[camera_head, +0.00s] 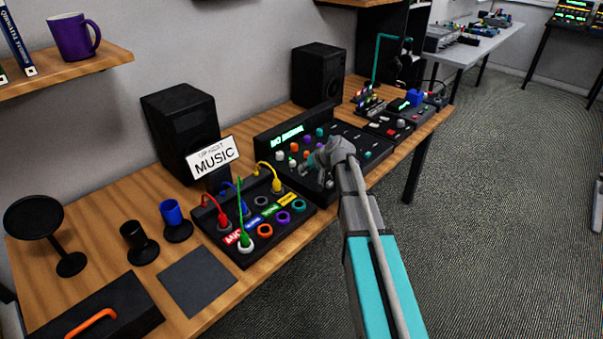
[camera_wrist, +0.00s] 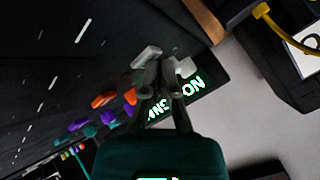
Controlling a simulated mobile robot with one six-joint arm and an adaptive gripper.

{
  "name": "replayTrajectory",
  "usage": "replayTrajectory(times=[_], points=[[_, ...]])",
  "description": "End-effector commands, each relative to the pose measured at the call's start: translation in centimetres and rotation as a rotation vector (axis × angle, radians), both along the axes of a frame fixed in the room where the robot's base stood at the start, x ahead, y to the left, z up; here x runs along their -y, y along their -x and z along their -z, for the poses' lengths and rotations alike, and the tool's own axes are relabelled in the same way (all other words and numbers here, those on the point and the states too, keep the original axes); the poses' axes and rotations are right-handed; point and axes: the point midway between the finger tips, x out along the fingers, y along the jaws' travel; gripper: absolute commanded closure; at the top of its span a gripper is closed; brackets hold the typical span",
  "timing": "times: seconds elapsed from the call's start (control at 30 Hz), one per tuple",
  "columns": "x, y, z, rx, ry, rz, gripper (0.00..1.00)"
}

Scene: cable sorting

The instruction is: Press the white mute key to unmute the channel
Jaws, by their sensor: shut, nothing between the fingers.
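The black mixer console (camera_head: 262,143) stands on the wooden desk, and its lit green screen reads "NO SIGNAL" (camera_head: 287,138). The screen also shows upside down in the wrist view (camera_wrist: 178,99). White caps (camera_head: 280,155) sit on the console below the screen. Two pale pieces, one grey-white (camera_wrist: 146,57) and one white (camera_wrist: 185,67), show close to my fingertips in the wrist view; I cannot tell which is the mute key. My gripper (camera_wrist: 158,72) is shut and empty, pointing at the console. Whether it touches anything is unclear. My arm hides part of the console in the head view.
A patch box (camera_head: 255,256) with coloured cables and sockets stands left of the console, beside a "MUSIC" sign (camera_head: 214,158). Black speakers (camera_head: 183,128) stand behind. Smaller devices (camera_head: 390,128) lie to the right. Orange and purple knobs crowd the console near my fingers.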

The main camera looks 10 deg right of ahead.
Motion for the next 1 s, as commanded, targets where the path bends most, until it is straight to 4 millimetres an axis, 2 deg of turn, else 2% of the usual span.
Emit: replayTrajectory(times=[1.0], points=[[0.1,0.0,-1.6,0.000,0.000,0.000,1.00]])
